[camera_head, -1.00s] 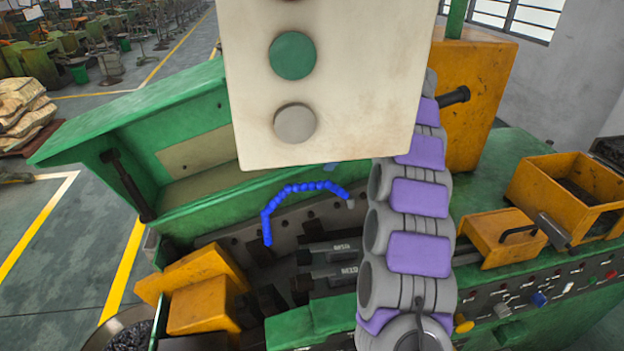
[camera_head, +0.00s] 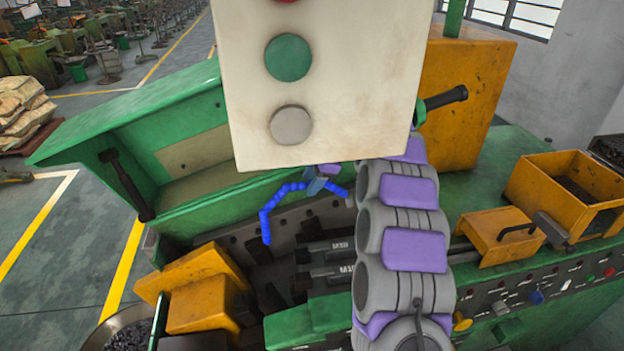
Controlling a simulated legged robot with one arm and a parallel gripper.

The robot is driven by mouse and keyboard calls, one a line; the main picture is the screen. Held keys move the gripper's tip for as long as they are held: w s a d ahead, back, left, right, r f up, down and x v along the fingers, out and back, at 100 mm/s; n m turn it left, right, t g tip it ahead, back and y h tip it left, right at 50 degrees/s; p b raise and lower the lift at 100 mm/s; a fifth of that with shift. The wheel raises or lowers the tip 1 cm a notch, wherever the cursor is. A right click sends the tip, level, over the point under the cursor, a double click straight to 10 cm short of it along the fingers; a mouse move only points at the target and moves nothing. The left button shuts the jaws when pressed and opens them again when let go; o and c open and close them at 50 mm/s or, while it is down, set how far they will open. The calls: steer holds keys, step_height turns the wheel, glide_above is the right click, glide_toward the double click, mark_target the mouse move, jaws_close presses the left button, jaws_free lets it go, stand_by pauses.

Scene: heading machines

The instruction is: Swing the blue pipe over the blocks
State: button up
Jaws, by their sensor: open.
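The blue pipe (camera_head: 268,215) is a beaded, segmented hose that arches over the inside of the green machine. Its left end hangs down free, and its right end meets the machine near a pale fitting. The blocks (camera_head: 325,272), dark grey with white lettering, lie in the machine bed below and right of the hanging end. My gripper (camera_head: 318,184) shows as a small grey-blue shape at the upper right part of the pipe's arch. It overlaps the pipe in the picture; whether it touches cannot be told. The control panel hides the part above it.
A pale control panel (camera_head: 325,60) with round buttons hangs in front at the top centre. Yellow blocks (camera_head: 205,290) stand at the lower left of the machine. A yellow bin (camera_head: 570,190) and a handled yellow box (camera_head: 500,235) sit at right. The raised green cover (camera_head: 130,115) stands left.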

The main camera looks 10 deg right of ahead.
steer(key=shift+d, duration=0.15)
steer(key=shift+c, duration=0.3)
steer(key=shift+d, duration=0.1)
steer(key=c, duration=0.3)
jaws_close()
